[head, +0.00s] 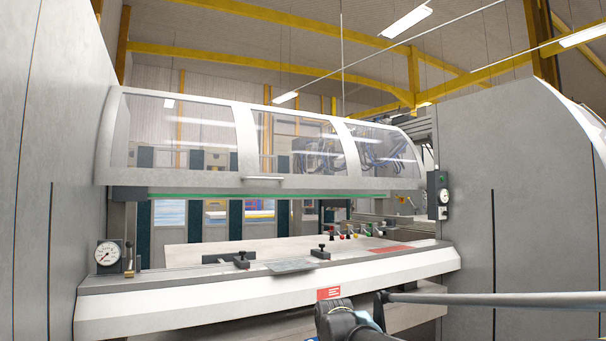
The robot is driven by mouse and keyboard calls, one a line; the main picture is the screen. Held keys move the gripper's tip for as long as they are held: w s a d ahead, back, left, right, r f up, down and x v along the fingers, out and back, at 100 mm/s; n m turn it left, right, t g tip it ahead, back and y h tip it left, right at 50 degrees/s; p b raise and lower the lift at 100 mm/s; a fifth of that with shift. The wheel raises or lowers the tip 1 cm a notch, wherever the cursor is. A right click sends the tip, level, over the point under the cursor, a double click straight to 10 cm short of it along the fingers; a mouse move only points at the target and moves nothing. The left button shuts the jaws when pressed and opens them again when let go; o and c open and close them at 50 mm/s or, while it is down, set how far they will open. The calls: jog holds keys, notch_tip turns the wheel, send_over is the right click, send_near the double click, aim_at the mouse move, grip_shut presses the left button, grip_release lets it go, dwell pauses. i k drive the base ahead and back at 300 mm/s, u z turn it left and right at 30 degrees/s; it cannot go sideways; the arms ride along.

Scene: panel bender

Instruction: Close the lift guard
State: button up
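The lift guard (244,140) is a white curved cover with three clear window panels. It is raised, with an open gap between its lower edge and the machine table (420,262). A light bar-shaped handle (263,178) sits at the middle of its lower edge. A green strip (240,195) runs below this edge. Dark and grey parts at the bottom right appear to be my arm, in front of and below the table's front edge, apart from the guard. I cannot make out my gripper's fingers.
Black clamps (320,252) and several coloured knobs (345,232) sit on the table. Tall grey housings (495,190) flank the opening. The space before the guard looks clear.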

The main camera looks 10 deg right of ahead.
aim_at(248, 175)
jog(key=z, duration=1.35)
jog(key=k, duration=1.35)
jog(key=u, duration=0.85)
jog(key=i, duration=1.65)
jog(key=z, duration=0.05)
